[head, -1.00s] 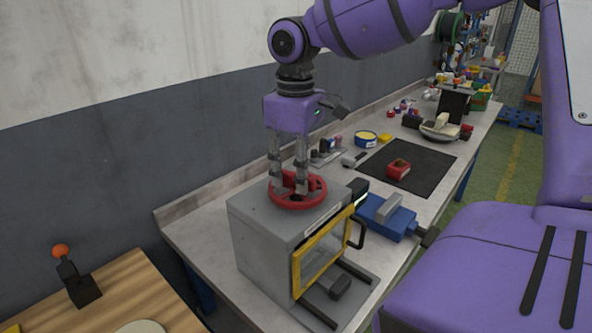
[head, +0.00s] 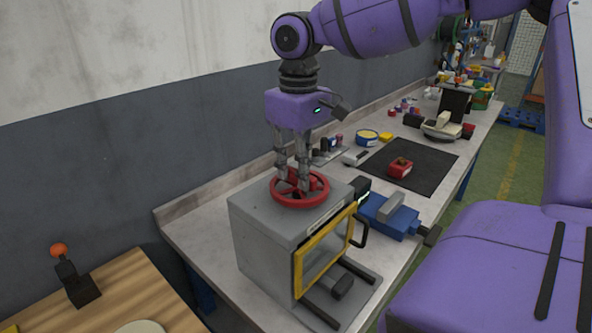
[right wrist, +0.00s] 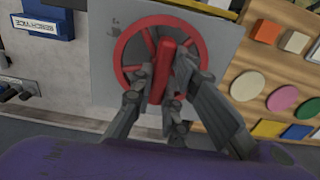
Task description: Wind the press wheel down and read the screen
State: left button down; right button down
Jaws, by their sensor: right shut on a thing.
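The press is a grey box (head: 262,228) on the bench, with a yellow-framed clear front (head: 323,255). Its red wheel (head: 273,192) lies flat on top. My right gripper (head: 294,188) points straight down over the wheel and is shut on its raised red bar. In the right wrist view the bar (right wrist: 163,75) stands between the two fingers, inside the red rim (right wrist: 125,45). My left gripper is not in view.
A blue vice (head: 388,215) stands close to the right of the press. Behind it are a black mat (head: 425,160) with a red block (head: 400,168) and several small items. A wooden board with an orange-knobbed lever (head: 66,265) is at the lower left.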

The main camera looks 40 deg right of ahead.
jog(key=shift+m, duration=1.1)
jog(key=c, duration=1.7)
grip_release()
notch_tip(320, 180, up, 12)
jog(key=shift+r, duration=0.1)
